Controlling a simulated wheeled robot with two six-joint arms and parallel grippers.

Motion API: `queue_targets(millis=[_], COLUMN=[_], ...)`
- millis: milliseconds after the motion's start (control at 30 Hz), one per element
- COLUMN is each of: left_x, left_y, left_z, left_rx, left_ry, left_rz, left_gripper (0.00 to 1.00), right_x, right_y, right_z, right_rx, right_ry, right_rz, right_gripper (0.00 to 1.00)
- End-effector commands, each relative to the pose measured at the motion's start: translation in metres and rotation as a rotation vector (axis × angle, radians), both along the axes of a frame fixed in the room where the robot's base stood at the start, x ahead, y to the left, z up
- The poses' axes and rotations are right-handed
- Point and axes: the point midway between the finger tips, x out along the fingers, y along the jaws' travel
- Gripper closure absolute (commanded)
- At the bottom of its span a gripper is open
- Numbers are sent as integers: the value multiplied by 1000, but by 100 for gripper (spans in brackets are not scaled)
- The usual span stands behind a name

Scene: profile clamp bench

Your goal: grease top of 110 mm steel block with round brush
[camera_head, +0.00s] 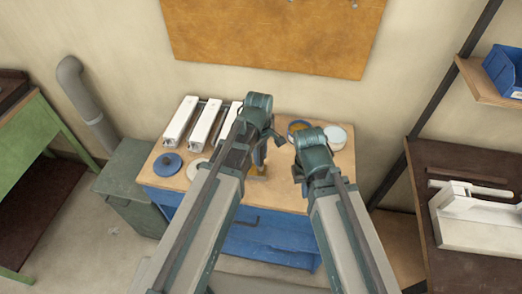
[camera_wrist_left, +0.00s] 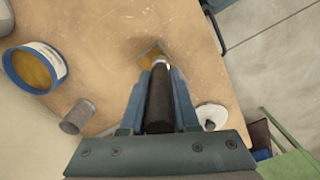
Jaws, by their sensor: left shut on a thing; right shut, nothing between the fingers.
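My left gripper (camera_head: 262,150) is shut on the dark handle of a brush (camera_wrist_left: 158,100), seen in the left wrist view. The brush's pale end (camera_wrist_left: 160,62) points away from the gripper, at a small ochre patch (camera_wrist_left: 150,53) on or over the bench top. I cannot tell whether that patch is a greased block top or contact is made. An ochre thing (camera_head: 259,170) also shows below the left gripper in the head view. A grey cylinder (camera_wrist_left: 76,117) stands on the bench; I cannot tell its size. My right gripper (camera_head: 299,172) is shut and empty over the bench.
An open tin of ochre grease (camera_wrist_left: 38,68) stands on the bench (camera_head: 330,178). A white-topped tin (camera_head: 334,136) is beside it. White clamp profiles (camera_head: 180,122) lie back left, near a blue disc (camera_head: 167,164). A pale disc with a knob (camera_wrist_left: 212,114) lies on the bench.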

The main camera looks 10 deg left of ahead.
Motion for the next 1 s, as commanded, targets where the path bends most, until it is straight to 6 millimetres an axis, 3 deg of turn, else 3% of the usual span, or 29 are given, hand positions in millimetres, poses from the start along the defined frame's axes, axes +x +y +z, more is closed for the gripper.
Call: queue_targets(millis=[667,1000], left_x=[-5,18], left_y=[13,14], left_z=[1,1], left_rx=[0,0], left_ry=[2,2], left_rz=[0,0], left_gripper=[100,100], right_x=[0,0], right_y=[0,0], right_z=[1,1], right_rx=[0,0], right_ry=[0,0], right_rz=[0,0], right_gripper=[100,100])
